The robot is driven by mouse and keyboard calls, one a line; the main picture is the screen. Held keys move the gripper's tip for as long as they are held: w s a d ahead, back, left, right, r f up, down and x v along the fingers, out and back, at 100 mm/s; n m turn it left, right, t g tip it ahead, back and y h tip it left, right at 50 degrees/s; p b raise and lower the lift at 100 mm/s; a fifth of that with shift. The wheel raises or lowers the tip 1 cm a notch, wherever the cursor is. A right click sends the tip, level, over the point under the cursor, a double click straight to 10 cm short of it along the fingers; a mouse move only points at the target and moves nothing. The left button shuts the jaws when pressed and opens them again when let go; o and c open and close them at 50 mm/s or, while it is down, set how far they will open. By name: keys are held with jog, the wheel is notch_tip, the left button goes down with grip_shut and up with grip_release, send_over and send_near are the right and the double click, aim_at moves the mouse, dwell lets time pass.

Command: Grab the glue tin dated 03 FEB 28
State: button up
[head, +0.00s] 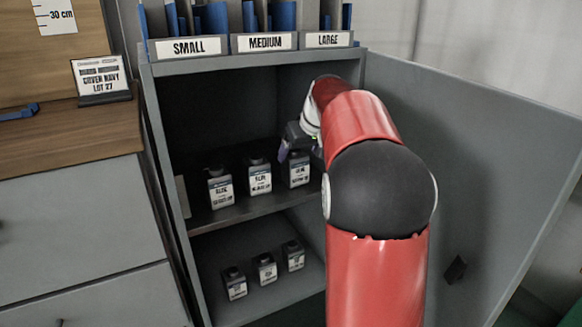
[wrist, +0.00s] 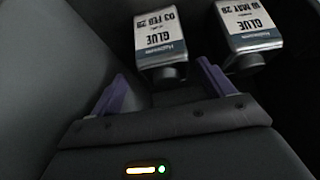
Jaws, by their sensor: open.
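The glue tin dated 03 FEB 28 (wrist: 161,37) shows upside down in the wrist view, a grey tin with a white label and a dark cap. It appears to be the rightmost tin (head: 299,172) on the upper shelf in the head view, where its date is too small to read. My gripper (wrist: 162,70) is open, its purple fingers spread to either side of the tin's cap end; whether they touch it I cannot tell. In the head view my gripper (head: 291,146) is just above and beside that tin, inside the cabinet.
A neighbouring glue tin (wrist: 250,30), its date reading MAY, stands close by. Two more tins (head: 220,188) (head: 259,177) share the upper shelf; three smaller ones (head: 265,268) stand below. The cabinet's door (head: 470,150) is open at right. Labelled bins (head: 265,42) sit on top.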

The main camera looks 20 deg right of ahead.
jog(key=x, duration=0.5)
jog(key=shift+w+a+f, duration=0.1)
jog(key=shift+a+f, duration=0.15)
jog(key=shift+a, duration=0.1)
jog(key=c, duration=1.2)
jog(key=shift+r, duration=0.1)
jog(key=shift+c, duration=0.5)
jog(key=shift+r, duration=0.1)
